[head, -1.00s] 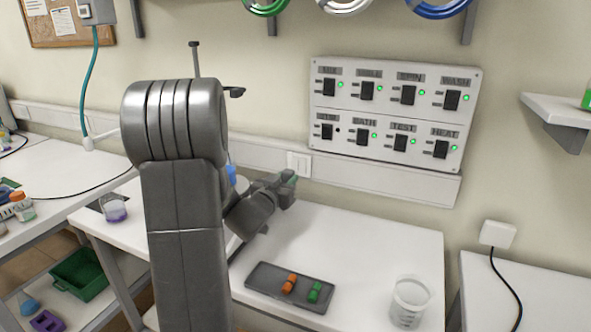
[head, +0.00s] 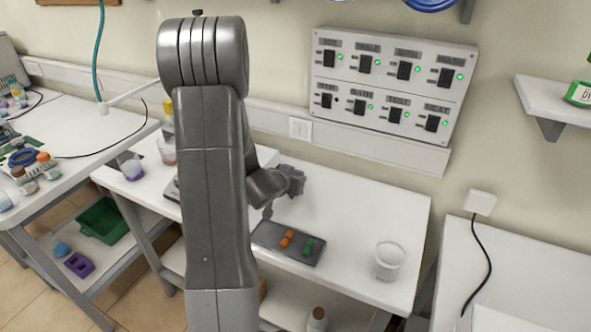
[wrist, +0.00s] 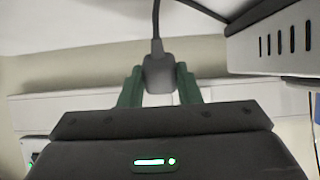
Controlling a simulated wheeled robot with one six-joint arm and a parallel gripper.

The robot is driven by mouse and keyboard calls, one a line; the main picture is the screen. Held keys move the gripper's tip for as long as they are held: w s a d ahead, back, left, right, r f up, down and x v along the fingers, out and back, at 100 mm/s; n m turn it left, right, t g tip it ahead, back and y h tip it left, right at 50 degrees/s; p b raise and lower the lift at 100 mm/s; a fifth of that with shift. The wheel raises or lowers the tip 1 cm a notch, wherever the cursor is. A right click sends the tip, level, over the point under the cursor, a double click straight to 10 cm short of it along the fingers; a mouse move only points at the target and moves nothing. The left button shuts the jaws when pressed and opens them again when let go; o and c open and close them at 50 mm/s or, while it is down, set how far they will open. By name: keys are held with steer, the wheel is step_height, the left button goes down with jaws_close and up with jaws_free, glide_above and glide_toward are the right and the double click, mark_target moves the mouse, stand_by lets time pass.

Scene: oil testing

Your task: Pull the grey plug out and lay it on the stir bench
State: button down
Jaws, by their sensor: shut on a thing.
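My gripper (head: 291,182) is low over the white bench in the head view, in front of the wall and largely side-on. In the wrist view its two green fingers are shut on the grey plug (wrist: 158,73), with a dark cable running up from the plug. The plug is held clear of any socket in that view. In the head view the plug is too small or hidden to make out. A white bench (head: 118,176) with beakers stands left of my arm; I cannot tell for sure which bench is the stir bench.
A grey tray (head: 262,238) with orange and green pieces and an empty beaker (head: 388,259) stand on the bench under my gripper. A switch panel (head: 388,85) and a wall socket (head: 300,128) are behind. A slotted box (wrist: 275,45) is close by in the wrist view.

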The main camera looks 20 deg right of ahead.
mark_target(294, 199)
steer(key=shift+f+b, duration=2.35)
steer(key=shift+f, duration=0.05)
steer(key=c, duration=1)
jaws_free()
steer(key=shift+o, duration=0.2)
steer(key=p+v, duration=0.1)
steer(key=v, duration=1.2)
steer(key=shift+s+a+r+p, duration=0.2)
steer(key=shift+s+p, duration=0.05)
steer(key=shift+p, duration=0.05)
steer(key=b+x, duration=0.1)
steer(key=x, duration=1.2)
steer(key=shift+w+d+f+b, duration=0.1)
steer(key=shift+w+f+b, duration=0.05)
steer(key=shift+b, duration=0.15)
steer(key=shift+w+d+r+p, duration=0.2)
steer(key=shift+r+p, duration=0.25)
steer(key=shift+p, duration=0.1)
steer(key=shift+r+p, duration=0.8)
